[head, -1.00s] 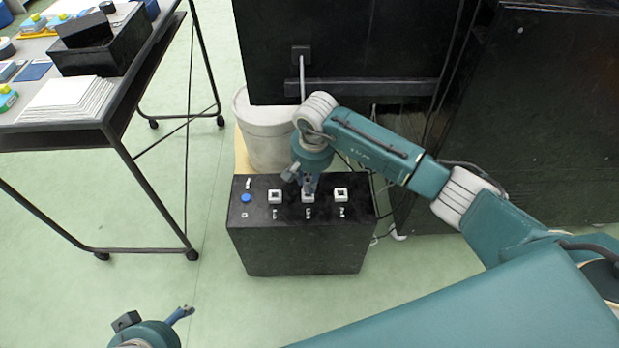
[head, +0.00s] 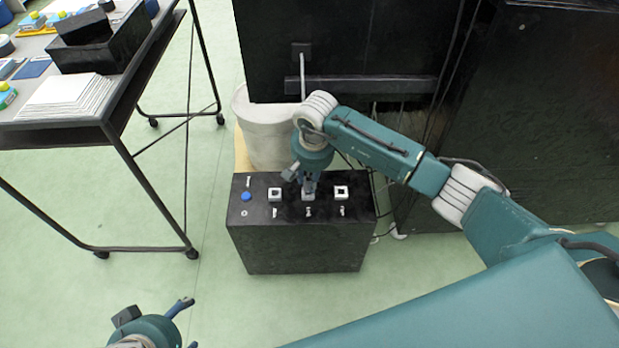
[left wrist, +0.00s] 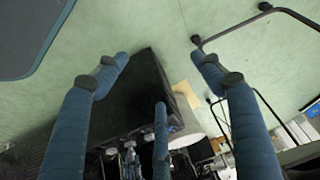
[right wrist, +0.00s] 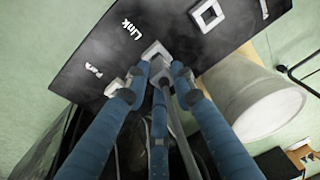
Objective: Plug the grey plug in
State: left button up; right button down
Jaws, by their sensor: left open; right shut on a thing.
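The black box (head: 300,245) stands on the floor with a row of white square sockets on top. My right gripper (head: 309,186) points down at the middle socket (head: 308,197). In the right wrist view its fingers (right wrist: 160,68) are shut on the grey plug (right wrist: 164,79), mostly hidden between them, with a grey cable trailing back. The plug is at the socket marked "Link" (right wrist: 153,48); I cannot tell how deep it sits. The left socket (head: 274,195) and right socket (head: 341,192) flank it. My left gripper (head: 186,324) is open and empty, low at the front left.
A blue button (head: 246,197) is at the box's left end. A pale bin (head: 266,130) stands right behind the box. Dark cabinets (head: 345,50) fill the back. A wheeled table (head: 50,138) with trays and papers is at left. Open floor lies between table and box.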

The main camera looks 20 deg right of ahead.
pick_arm(q)
jog(key=shift+w+d+r, duration=0.1)
jog(key=shift+w, duration=0.2)
jog(key=shift+w+d+r+t, duration=0.15)
jog(key=shift+w+t, duration=0.25)
jog(key=shift+w, duration=0.1)
jog(key=shift+w, duration=0.1)
dwell(0.5)
jog(key=shift+w+d, duration=0.1)
jog(key=shift+w, duration=0.05)
jog(key=shift+w+r, duration=0.1)
jog(key=shift+w+d+r+t, duration=0.15)
jog(key=shift+w+r+t, duration=0.15)
jog(key=shift+w, duration=0.15)
jog(key=shift+w+d+r+t+h+b, duration=0.15)
jog(key=shift+w+t+b, duration=0.1)
jog(key=shift+w, duration=0.15)
jog(key=shift+w+d+r+t+h+b, duration=0.1)
jog(key=shift+w+d+t+h+b, duration=0.05)
jog(key=shift+w+t, duration=0.15)
dwell(0.9)
jog(key=shift+w+r, duration=0.15)
jog(key=shift+w, duration=0.2)
